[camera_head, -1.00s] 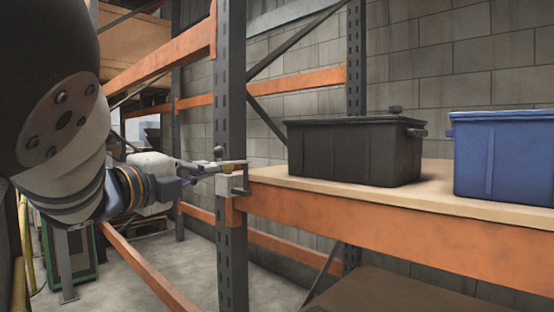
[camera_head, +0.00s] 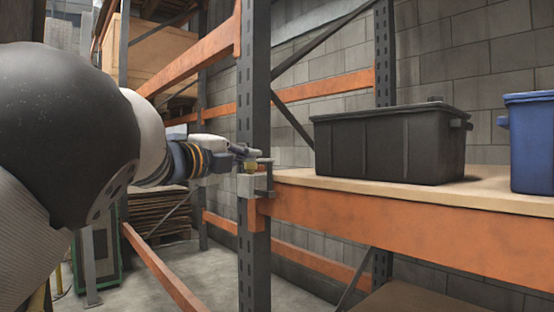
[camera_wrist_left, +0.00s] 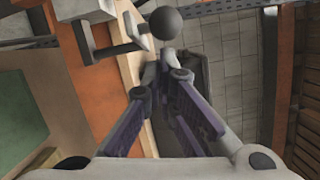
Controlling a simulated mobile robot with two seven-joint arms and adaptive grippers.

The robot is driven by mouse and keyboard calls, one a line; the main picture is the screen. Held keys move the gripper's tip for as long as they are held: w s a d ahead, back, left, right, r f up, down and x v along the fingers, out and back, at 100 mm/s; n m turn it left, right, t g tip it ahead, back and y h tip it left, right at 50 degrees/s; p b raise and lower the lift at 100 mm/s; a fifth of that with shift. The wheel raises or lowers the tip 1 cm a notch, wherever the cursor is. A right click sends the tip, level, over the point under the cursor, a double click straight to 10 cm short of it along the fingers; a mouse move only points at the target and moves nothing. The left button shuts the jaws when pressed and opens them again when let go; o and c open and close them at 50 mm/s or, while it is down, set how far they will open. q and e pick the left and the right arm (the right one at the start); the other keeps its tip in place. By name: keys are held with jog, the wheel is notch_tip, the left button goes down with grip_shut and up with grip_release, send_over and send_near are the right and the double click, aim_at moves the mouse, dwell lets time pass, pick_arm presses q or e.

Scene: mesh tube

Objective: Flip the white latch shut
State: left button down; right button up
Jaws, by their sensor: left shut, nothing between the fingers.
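A pale latch block (camera_head: 247,186) with a darker bracket is on the dark rack post, level with the shelf's edge. In the left wrist view the pale block (camera_wrist_left: 86,11) is at the top left, with a dark bracket beside it. A grey ball knob (camera_wrist_left: 166,22) is just beyond my fingertips there. I cannot tell whether the fingers touch it. My left gripper (camera_head: 252,156) is in front of the post, just above the block, and partly hides the latch. Its fingers (camera_wrist_left: 163,62) are shut and empty. My right gripper is not in view.
A black bin (camera_head: 388,145) and a blue bin (camera_head: 535,145) stand on the wooden shelf (camera_head: 400,195). The dark upright post (camera_head: 254,90) and an orange beam (camera_head: 400,232) are close to my left gripper. Stacked boards (camera_head: 165,212) lie behind.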

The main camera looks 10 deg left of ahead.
pick_arm(q)
jog(key=shift+r, duration=0.1)
jog(key=shift+w+a+r+m+g+h, duration=0.1)
jog(key=shift+w+m+g+h, duration=0.15)
jog(key=shift+m+g+h, duration=0.55)
jog(key=shift+h, duration=0.5)
